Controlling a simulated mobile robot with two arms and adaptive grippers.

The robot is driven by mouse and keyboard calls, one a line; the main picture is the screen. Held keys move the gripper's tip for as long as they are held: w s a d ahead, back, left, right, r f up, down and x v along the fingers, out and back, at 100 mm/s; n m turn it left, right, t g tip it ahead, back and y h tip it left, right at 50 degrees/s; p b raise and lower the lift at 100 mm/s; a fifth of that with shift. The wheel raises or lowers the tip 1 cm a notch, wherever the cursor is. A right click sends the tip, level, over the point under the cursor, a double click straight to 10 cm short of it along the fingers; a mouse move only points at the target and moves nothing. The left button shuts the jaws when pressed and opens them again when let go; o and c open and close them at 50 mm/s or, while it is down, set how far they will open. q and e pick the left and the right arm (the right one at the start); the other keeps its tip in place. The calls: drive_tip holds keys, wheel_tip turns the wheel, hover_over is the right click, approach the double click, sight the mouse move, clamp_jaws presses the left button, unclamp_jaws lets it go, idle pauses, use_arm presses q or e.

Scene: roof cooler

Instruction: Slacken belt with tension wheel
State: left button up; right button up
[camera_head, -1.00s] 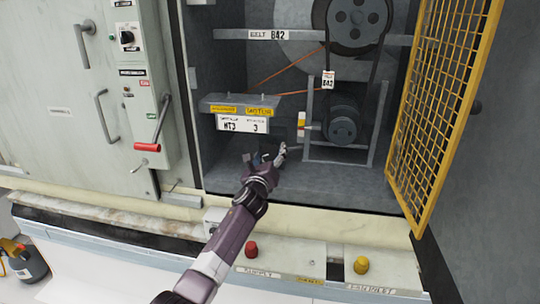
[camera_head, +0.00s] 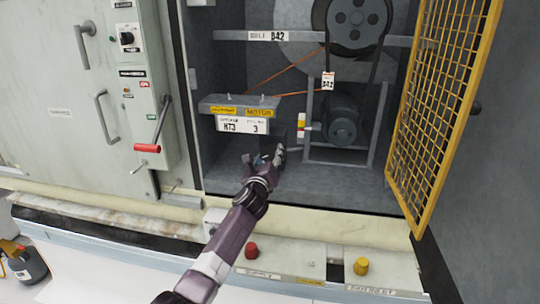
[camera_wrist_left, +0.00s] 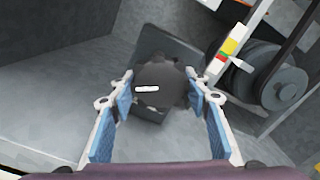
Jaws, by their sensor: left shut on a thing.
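The tension wheel (camera_wrist_left: 160,82) is a dark knob with a white mark, in the middle of the left wrist view. My left gripper (camera_wrist_left: 158,90) has its blue-padded fingers on either side of it and is shut on it. In the head view my left gripper (camera_head: 266,162) is low in the open cabinet and mostly hides the wheel. The dark belt (camera_head: 374,72) runs from the large upper pulley (camera_head: 353,22) down to the motor pulley (camera_head: 342,130). A red, yellow and green gauge (camera_wrist_left: 229,46) stands right of the wheel. My right gripper is not in view.
A grey shelf (camera_head: 240,103) with a white label hangs just above my left gripper. The yellow mesh door (camera_head: 440,105) stands open at the right. A red-handled lever (camera_head: 147,147) is on the left panel. A red button (camera_head: 251,250) and yellow button (camera_head: 361,265) sit on the front ledge.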

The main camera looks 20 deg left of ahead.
use_arm(q)
drive_tip(key=n+b, duration=0.1)
drive_tip(key=n, duration=0.6)
drive_tip(key=n+b, duration=0.1)
drive_tip(key=n, duration=0.5)
drive_tip(key=shift+r, duration=0.1)
drive_tip(key=n+b, duration=0.1)
drive_tip(key=n, duration=0.5)
drive_tip(key=shift+n, duration=0.3)
drive_tip(key=n, duration=0.5)
drive_tip(key=shift+n, duration=0.3)
drive_tip(key=o, duration=1.2)
drive_tip(key=shift+r, duration=0.1)
